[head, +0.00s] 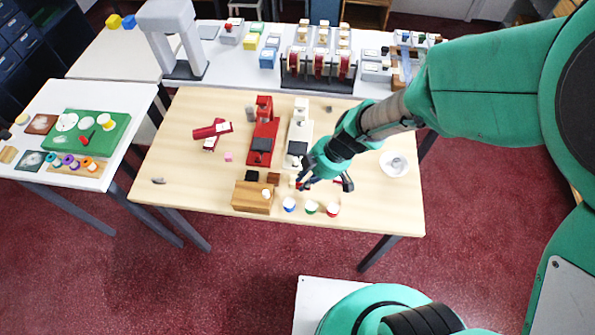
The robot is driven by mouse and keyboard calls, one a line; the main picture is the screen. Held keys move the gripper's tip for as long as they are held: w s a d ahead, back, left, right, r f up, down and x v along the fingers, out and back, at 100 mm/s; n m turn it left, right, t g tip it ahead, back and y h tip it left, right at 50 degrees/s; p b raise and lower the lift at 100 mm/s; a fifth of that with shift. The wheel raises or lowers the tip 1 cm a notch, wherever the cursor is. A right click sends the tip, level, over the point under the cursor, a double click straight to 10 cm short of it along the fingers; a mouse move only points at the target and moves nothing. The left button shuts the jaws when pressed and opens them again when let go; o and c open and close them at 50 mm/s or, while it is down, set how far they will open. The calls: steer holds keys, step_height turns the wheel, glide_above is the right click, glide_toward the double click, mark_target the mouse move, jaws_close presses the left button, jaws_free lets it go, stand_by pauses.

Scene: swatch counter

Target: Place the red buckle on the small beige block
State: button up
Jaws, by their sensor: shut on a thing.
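My gripper (323,185) is low over the front right of the wooden table, its dark fingers pointing down. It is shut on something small. A bit of red (337,181) shows by the fingers and looks like the red buckle, mostly hidden by the gripper. A small beige piece (293,181) shows just left of the gripper and may be the small beige block; it is partly covered and too small to be sure. I cannot tell whether the buckle and this piece touch.
Blue (289,204), green (311,207) and red (333,209) cups stand along the front edge. A wooden box (252,197) is left of them. Red (263,137) and white (300,132) machines stand behind. A white bowl (394,164) is right. The table's left front is mostly clear.

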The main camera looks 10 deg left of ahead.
steer(key=shift+w+a+f, duration=0.1)
steer(key=shift+w+a, duration=0.35)
steer(key=shift+w, duration=0.3)
steer(key=shift+w+a+f, duration=0.1)
steer(key=shift+w+a, duration=0.3)
steer(key=shift+w, duration=0.35)
steer(key=shift+w+a+f, duration=0.1)
steer(key=shift+w+a, duration=0.35)
steer(key=shift+w, duration=0.3)
steer(key=shift+w+a, duration=0.2)
steer(key=shift+w, duration=0.2)
steer(key=shift+f+b, duration=0.6)
steer(key=shift+f, duration=1.15)
steer(key=shift+f, duration=0.2)
steer(key=o, duration=0.7)
steer(key=shift+o, duration=0.2)
steer(key=shift+r, duration=0.25)
